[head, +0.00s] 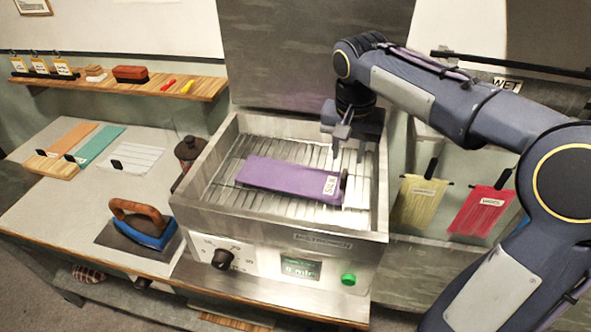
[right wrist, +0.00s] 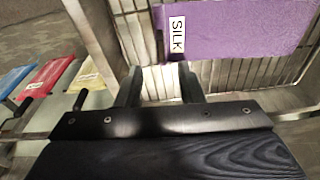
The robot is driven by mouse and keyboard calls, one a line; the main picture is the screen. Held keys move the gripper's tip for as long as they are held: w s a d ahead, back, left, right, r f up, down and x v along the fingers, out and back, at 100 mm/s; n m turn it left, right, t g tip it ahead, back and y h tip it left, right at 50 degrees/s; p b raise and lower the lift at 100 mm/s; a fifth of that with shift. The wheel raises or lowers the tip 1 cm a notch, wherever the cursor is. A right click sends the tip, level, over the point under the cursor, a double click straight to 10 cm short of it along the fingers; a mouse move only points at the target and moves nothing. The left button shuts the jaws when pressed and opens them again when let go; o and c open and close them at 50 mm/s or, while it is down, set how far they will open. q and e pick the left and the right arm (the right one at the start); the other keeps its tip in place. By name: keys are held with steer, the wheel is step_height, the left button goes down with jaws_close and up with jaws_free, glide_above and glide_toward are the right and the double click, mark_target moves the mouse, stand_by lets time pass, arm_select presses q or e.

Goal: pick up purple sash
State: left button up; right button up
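The purple sash (head: 278,177) lies flat on the wire rack inside the open metal box (head: 221,165). A white SILK label sits at its right end, and a dark handle shows just beyond it. My right gripper (head: 338,150) is over the box's right part, near the labelled end. In the right wrist view the sash (right wrist: 245,30) is ahead of the gripper (right wrist: 161,86). Its two fingers are apart with nothing between them, and they look clear of the sash. My left gripper is not in view.
The box has raised metal walls around the rack. A yellow cloth (head: 420,203) and a red cloth (head: 482,211) hang at right. A blue iron (head: 148,230) and a dark jar (head: 189,150) stand left of the box. Orange, teal and white cloths lie on the left table.

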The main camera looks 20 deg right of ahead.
mark_target(344, 173)
steer(key=shift+w+f, duration=0.2)
steer(key=shift+f, duration=0.1)
steer(key=f, duration=0.3)
steer(key=f+p, duration=0.1)
steer(key=f, duration=0.3)
steer(key=shift+w+d, duration=0.2)
steer(key=shift+c, duration=0.2)
jaws_close()
